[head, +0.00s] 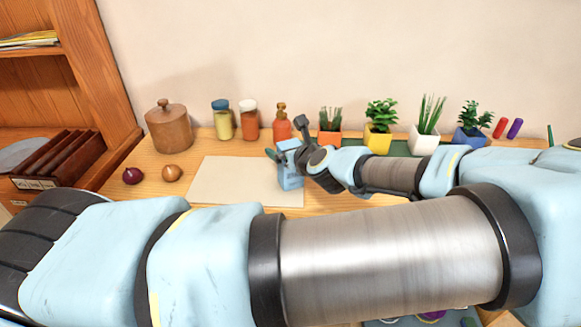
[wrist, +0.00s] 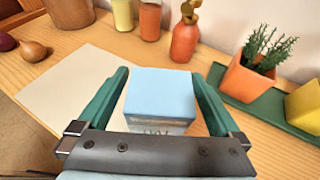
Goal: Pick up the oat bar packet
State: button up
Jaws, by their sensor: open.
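A light blue packet (head: 290,179), likely the oat bar packet, stands on the right part of a cream mat on the wooden table. In the wrist view the packet (wrist: 161,95) shows its plain top and a front face with dark lettering too small to read. My gripper (wrist: 163,82) is open, with one green finger on each side of the packet and a narrow gap at each side. In the head view my gripper (head: 283,152) is at the packet's top and hides part of it. The packet's lower part is partly hidden in the wrist view.
An orange pot (wrist: 247,78) on a green tray (wrist: 268,118) stands close right of my gripper. An orange pump bottle (wrist: 185,40) and jars are behind. Two onions (head: 172,172) sit left of the cream mat (head: 225,180). The mat's left part is clear.

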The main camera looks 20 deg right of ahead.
jog(key=shift+w+f, duration=0.15)
jog(key=shift+w, duration=0.2)
jog(key=c, duration=1.3)
